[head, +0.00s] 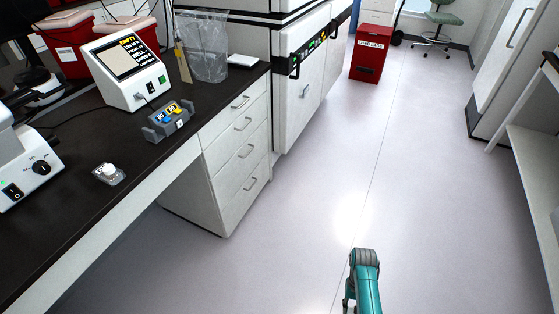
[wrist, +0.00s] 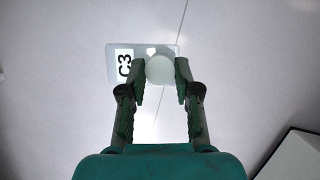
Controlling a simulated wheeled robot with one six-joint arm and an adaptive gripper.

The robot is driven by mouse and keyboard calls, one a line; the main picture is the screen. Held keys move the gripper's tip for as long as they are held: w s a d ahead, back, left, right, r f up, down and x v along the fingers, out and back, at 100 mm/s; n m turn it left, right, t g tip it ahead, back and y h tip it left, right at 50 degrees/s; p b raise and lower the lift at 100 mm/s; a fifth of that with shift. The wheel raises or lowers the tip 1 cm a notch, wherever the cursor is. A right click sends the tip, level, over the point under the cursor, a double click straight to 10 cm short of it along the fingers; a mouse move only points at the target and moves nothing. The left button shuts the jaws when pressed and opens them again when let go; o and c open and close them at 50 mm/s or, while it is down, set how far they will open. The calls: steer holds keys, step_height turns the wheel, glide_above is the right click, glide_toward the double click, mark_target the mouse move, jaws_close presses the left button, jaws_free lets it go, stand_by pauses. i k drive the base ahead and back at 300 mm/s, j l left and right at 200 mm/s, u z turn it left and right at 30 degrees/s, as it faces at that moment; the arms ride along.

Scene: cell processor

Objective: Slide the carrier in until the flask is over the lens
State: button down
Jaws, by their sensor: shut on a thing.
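In the wrist view my gripper (wrist: 160,80) is shut on the round white cap of a flat, clear flask (wrist: 170,49) marked C3. The flask is held over the pale floor, away from the counter. In the head view my teal arm shows at the bottom, right of the middle; the held flask does not show there. A white microscope-like instrument (head: 36,172) with a black knob stands at the counter's left edge, cut off by the picture. I cannot make out a carrier or a lens on it.
The dark counter (head: 75,225) holds another small clear vessel with a white cap (head: 108,175), a grey rack (head: 168,121) and a white device with a screen (head: 127,66). Drawers (head: 240,150) stand below. A red bin (head: 371,54) stands far back. The middle floor is clear.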

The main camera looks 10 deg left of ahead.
mark_target(28, 90)
steer(key=i+l+z, duration=0.15)
steer(key=z, duration=0.2)
steer(key=i+z, duration=0.4)
steer(key=i, duration=3.05)
steer(key=i+u, duration=0.15)
steer(key=u, duration=0.25)
steer(key=i+u, duration=0.1)
steer(key=u, duration=0.35)
steer(key=i+l+u, duration=0.15)
steer(key=u, duration=1.95)
